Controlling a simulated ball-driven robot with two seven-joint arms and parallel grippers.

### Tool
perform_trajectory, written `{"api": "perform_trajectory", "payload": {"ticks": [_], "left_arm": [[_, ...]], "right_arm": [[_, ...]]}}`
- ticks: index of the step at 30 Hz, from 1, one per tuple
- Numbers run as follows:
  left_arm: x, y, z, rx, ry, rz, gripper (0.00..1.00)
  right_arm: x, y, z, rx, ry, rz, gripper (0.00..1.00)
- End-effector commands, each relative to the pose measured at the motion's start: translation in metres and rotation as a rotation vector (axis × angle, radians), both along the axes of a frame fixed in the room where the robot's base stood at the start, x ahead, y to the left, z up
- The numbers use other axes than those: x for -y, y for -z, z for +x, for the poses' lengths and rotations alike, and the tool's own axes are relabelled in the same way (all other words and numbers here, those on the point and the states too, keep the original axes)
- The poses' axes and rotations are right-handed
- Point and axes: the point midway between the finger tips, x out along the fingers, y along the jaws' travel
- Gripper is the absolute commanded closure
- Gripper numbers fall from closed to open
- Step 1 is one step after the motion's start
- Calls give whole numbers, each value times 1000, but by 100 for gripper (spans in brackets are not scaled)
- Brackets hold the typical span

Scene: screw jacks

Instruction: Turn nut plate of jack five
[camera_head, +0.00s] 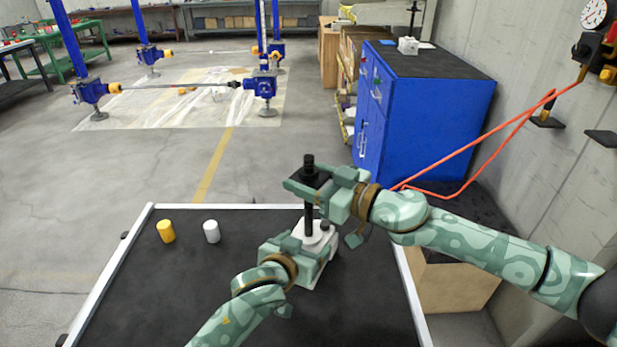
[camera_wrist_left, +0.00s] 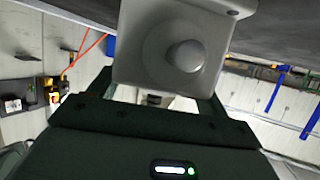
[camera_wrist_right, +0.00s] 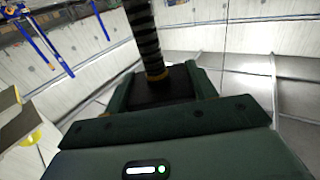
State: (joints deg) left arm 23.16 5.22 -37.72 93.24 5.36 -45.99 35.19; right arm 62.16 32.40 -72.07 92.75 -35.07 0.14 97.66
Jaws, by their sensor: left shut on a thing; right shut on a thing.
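One small screw jack stands upright on the dark tabletop in the head view, with a pale grey housing (camera_head: 315,233) and a black threaded screw (camera_head: 309,215). A black square nut plate (camera_head: 311,178) sits high on the screw, whose top sticks out above it. My left gripper (camera_head: 303,250) is shut on the housing, low at the table. The housing, with a round stub, fills the top middle of the left wrist view (camera_wrist_left: 165,55). My right gripper (camera_head: 318,182) is shut on the nut plate, which also shows between its fingers in the right wrist view (camera_wrist_right: 155,88). No number is readable.
A yellow cylinder (camera_head: 166,231) and a white cylinder (camera_head: 211,231) stand on the table (camera_head: 150,290) to the left. A blue cabinet (camera_head: 430,120) and an orange cable (camera_head: 490,140) lie beyond at the right. Large blue jacks (camera_head: 90,88) stand on the floor behind.

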Motion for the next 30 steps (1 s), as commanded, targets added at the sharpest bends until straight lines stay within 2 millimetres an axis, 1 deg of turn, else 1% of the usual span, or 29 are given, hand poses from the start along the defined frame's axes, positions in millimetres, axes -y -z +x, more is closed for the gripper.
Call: {"api": "perform_trajectory", "payload": {"ticks": [1, 18, 24, 30], "left_arm": [[1, 0, -1, 0, 3, -1, 94], [2, 0, -1, 0, 4, 1, 94], [2, 0, -1, 1, 4, 2, 94], [2, 0, -1, 1, 4, 2, 94]], "right_arm": [[1, -2, 1, 4, 38, 2, 66], [-3, -2, -1, -4, 543, 9, 67], [-2, -3, 0, -1, 670, 7, 67], [-1, -4, 0, 3, 748, 7, 66]]}}
